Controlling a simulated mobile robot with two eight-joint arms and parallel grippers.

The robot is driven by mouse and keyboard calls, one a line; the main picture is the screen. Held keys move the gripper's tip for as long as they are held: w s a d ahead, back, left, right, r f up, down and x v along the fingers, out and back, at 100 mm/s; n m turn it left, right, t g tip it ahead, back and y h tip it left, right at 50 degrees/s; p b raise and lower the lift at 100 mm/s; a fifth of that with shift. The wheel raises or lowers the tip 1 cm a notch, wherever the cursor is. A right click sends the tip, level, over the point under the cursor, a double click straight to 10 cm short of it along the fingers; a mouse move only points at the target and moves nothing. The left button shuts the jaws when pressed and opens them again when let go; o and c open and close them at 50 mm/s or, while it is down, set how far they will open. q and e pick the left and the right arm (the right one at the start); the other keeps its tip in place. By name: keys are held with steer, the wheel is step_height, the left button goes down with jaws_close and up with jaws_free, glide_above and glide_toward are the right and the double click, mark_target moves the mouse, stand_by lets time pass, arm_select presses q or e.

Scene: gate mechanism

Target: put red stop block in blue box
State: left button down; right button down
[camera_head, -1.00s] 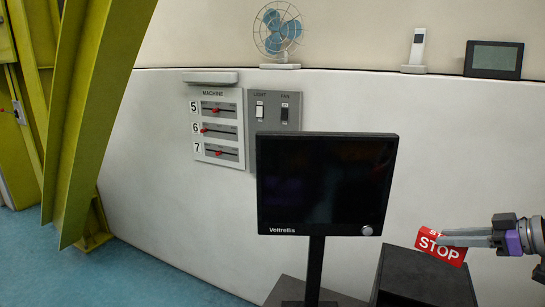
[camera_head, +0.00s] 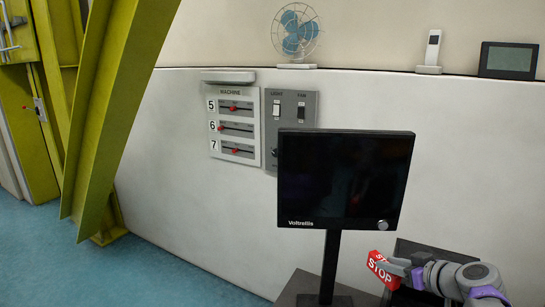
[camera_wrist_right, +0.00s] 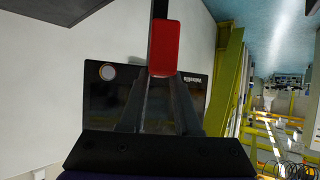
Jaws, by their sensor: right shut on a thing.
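The red stop block (camera_head: 383,270) with white STOP lettering is at the lower right of the head view. My right gripper (camera_head: 398,269) is shut on it and holds it just right of the monitor's stand, in front of a dark grey box-shaped stand. In the right wrist view the red block (camera_wrist_right: 164,47) sits between the fingertips of my right gripper (camera_wrist_right: 163,75). My left gripper is not in view. No blue box shows in these frames.
A black monitor (camera_head: 345,180) on a post stands close left of the block. A wall panel with sliders (camera_head: 235,124) and a switch plate (camera_head: 291,120) hang behind. A yellow-green beam (camera_head: 115,110) stands at left, with clear blue floor (camera_head: 150,275) beside it.

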steer(key=w+a+f+m+h, duration=0.4)
steer(key=w+a+f, duration=0.5)
steer(key=a+f, duration=0.4)
steer(key=s+d+f, duration=0.1)
steer(key=s+f, duration=1.1)
steer(key=s, duration=0.1)
steer(key=shift+s+f+t, duration=0.2)
steer(key=shift+f+t, duration=0.05)
steer(key=shift+t, duration=0.15)
steer(key=shift+a, duration=0.1)
